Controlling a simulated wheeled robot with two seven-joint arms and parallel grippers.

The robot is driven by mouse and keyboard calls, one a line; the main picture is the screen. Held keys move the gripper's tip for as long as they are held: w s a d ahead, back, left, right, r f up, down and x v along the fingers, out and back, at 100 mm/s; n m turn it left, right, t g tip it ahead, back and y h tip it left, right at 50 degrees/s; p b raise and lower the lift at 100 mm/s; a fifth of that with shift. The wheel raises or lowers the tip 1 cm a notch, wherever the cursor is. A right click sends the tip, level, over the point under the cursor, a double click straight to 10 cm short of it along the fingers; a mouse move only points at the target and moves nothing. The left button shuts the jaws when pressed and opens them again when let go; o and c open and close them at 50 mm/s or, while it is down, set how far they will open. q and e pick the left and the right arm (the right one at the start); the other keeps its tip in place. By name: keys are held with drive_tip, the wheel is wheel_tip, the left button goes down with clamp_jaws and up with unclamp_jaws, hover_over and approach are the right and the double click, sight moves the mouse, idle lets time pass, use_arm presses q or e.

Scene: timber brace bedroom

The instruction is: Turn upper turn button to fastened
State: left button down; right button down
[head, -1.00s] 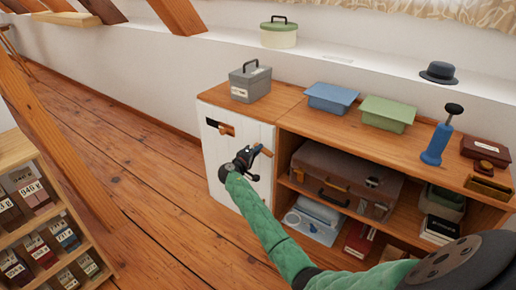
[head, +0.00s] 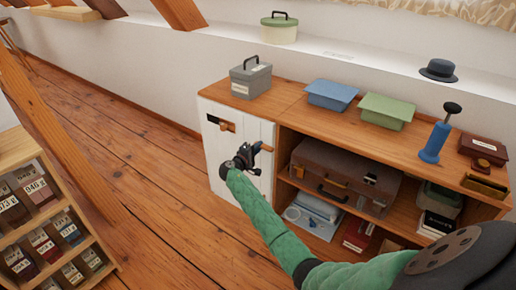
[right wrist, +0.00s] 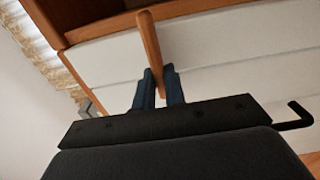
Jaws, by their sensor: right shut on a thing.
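The wooden turn button (head: 266,148) is at the right edge of the white plank door (head: 238,180) of the low cabinet. In the right wrist view the button is a slim wooden bar (right wrist: 149,40) that runs from near the wooden frame edge, over the white door, to between my fingers. My right gripper (head: 257,149) is shut on this bar near its end; its dark blue fingers (right wrist: 158,73) stand on both sides of it. In the head view the gripper partly hides the button and the door behind. My left gripper is not in view.
A wooden piece (head: 227,126) sits by a dark slot high on the door. A grey box (head: 250,80), a blue box (head: 331,95) and a green box (head: 388,110) stand on the cabinet top.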

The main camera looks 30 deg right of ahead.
drive_tip(key=c, duration=1.5)
unclamp_jaws()
drive_tip(key=shift+o, duration=0.2)
drive_tip(key=v, duration=0.8)
